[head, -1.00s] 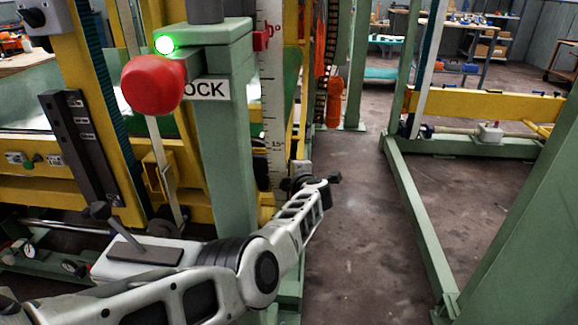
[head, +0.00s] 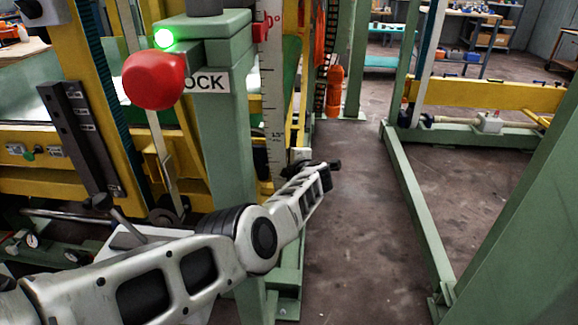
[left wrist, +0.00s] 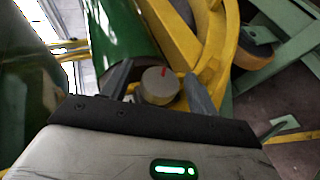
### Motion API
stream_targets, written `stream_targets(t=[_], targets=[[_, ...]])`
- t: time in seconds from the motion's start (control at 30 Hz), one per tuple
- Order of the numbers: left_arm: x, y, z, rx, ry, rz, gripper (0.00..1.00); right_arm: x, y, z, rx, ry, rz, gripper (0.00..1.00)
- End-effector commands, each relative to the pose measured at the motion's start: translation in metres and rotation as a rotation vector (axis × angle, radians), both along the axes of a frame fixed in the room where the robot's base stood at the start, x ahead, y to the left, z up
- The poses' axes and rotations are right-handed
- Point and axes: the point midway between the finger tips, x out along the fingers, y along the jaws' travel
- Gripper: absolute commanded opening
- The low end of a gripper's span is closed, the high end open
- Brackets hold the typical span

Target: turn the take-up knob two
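My left gripper (left wrist: 157,75) is open, with one dark finger on each side of the knob and gaps still showing. Whether the fingers overlap the knob in depth is unclear. No number shows on this knob, so I cannot tell whether it is take-up knob two. In the head view my left arm reaches to beside the green post; its fingers and the grey knob cannot be made out there. My right gripper is not in view.
A large red knob (head: 154,80) sits on the green post (head: 224,140) beside a lit green lamp (head: 164,38) and a partly covered label ending in "OCK". A white scale (head: 273,110) stands behind. Bare floor (head: 350,230) lies right of my arm, bounded by green beams.

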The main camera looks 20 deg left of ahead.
Motion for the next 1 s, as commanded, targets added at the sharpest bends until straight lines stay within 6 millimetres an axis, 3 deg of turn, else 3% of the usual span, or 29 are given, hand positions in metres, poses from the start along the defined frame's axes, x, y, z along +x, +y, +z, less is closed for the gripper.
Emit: stream_targets(t=[0.33, 1.0], targets=[[-0.010, -0.009, 0.014, 0.001, 0.002, 0.000, 0.60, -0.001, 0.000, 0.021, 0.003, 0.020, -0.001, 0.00], [-0.075, -0.065, 0.052, -0.001, 0.001, 0.000, 0.60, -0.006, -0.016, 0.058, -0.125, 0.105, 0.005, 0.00]])
